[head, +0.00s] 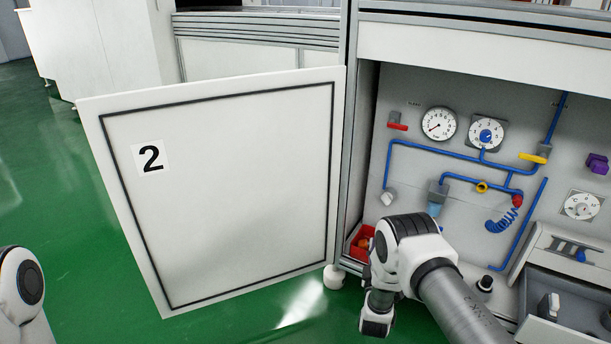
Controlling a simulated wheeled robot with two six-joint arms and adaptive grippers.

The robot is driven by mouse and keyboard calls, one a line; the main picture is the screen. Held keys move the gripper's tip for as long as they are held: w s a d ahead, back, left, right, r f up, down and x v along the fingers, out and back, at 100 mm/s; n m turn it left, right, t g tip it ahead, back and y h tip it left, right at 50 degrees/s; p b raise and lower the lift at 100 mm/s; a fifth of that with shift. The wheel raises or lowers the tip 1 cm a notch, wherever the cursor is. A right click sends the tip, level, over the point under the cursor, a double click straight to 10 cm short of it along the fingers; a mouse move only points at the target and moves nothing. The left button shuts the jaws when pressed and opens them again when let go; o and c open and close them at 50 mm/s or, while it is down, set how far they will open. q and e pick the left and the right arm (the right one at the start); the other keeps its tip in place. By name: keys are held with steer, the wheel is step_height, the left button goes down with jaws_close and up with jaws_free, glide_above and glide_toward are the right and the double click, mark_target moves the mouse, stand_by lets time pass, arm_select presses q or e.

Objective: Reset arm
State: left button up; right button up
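My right arm comes in from the lower right, in front of the open cabinet (425,85). Its wrist hangs down near the cabinet's lower left corner, and no fingertips of the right gripper show. My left arm shows only as a rounded white and dark joint at the lower left edge. The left gripper is outside the picture. Nothing is seen held by either arm.
The white cabinet door (230,220), marked 2, stands open to the left. Inside are gauges (438,124), blue pipes (420,148), a yellow handle (533,158), a red bin (359,243) and an open drawer (565,292). Green floor (60,220) is clear left of the door.

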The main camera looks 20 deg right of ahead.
steer(key=a+r+n+y+p, duration=0.15)
steer(key=a+r+p, duration=0.25)
steer(key=r+p, duration=0.55)
steer(key=s+a+f+m+g+y+p, duration=0.15)
steer(key=s+a+f+g+y, duration=0.35)
steer(key=s, duration=0.8)
steer(key=s+a+f+m+g+y+p, duration=0.15)
steer(key=s+a+g, duration=0.25)
steer(key=s+g, duration=0.55)
steer(key=s+a+f+m+g+y+p, duration=0.1)
steer(key=s+a+f+g+y+p, duration=0.2)
steer(key=s, duration=1.2)
step_height(320, 180, up, 38)
steer(key=s+a+g+p, duration=0.1)
steer(key=p, duration=3.6)
steer(key=shift+r+m, duration=0.2)
steer(key=shift+m, duration=0.15)
